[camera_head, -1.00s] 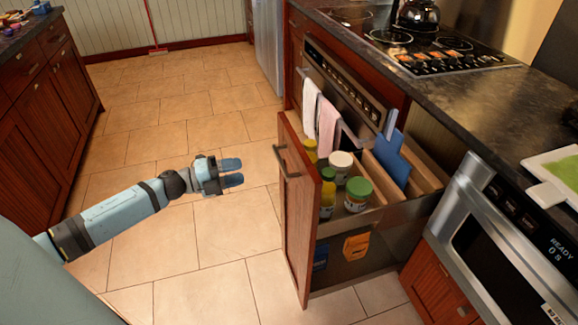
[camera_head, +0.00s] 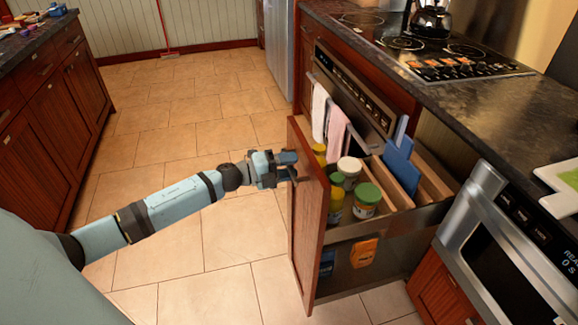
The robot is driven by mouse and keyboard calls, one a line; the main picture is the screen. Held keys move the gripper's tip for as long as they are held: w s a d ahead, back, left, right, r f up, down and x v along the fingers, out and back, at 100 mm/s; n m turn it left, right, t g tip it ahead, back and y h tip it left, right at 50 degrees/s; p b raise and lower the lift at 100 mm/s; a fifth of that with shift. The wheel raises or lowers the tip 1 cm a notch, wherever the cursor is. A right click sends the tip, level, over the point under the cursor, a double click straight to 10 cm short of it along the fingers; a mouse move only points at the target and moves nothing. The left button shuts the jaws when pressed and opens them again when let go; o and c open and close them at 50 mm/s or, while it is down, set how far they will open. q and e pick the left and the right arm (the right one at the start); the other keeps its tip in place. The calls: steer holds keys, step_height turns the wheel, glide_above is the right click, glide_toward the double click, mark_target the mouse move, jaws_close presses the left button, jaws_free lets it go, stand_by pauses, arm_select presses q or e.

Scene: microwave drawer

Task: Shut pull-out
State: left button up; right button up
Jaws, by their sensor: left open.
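The wooden pull-out (camera_head: 308,222) stands out from the counter, open to the left. Its upper shelf holds several jars, among them a green-lidded jar (camera_head: 366,200) and a white-lidded jar (camera_head: 349,172), and a blue board (camera_head: 398,164). My left gripper (camera_head: 292,165) is open at the outer face of the pull-out's front panel, near its upper part where the handle sits. The fingers cover the handle, and I cannot tell whether they touch it. My right gripper is not in view.
An oven with towels (camera_head: 336,130) on its rail stands behind the pull-out, below the cooktop (camera_head: 408,45). A steel microwave (camera_head: 505,230) is at the right. The tiled floor (camera_head: 190,240) to the left is clear.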

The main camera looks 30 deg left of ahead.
arm_select(q)
steer(key=shift+c, duration=0.4)
jaws_close()
steer(key=shift+w+d, duration=0.1)
